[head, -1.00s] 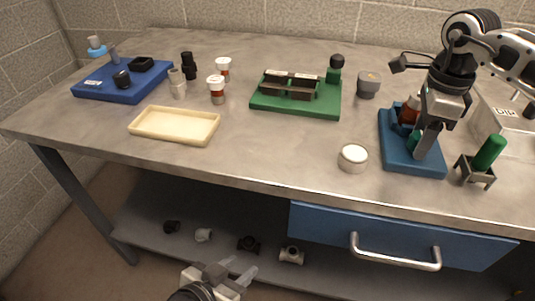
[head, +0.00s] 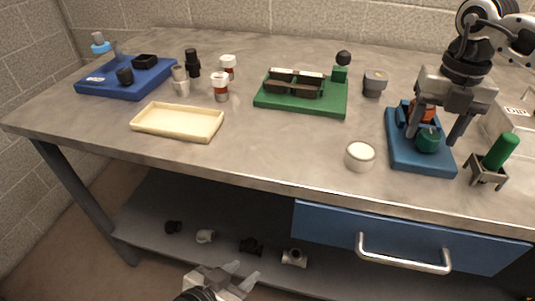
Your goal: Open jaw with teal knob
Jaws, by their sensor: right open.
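The teal knob (head: 428,139) sits at the front of a blue fixture (head: 424,164) on the right of the bench. An orange-red part (head: 423,109) shows behind the knob, partly hidden by my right gripper. The jaw itself is mostly hidden, so I cannot tell its opening. My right gripper (head: 435,131) points down over the fixture with its fingers spread, one on each side of the knob in the picture. I cannot tell whether they touch it. My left gripper (head: 243,277) is open and empty, low in front of the lower shelf.
A green fixture (head: 300,101), cream tray (head: 178,122) and blue fixture (head: 126,80) stand further left. A blue drawer (head: 400,240) is below.

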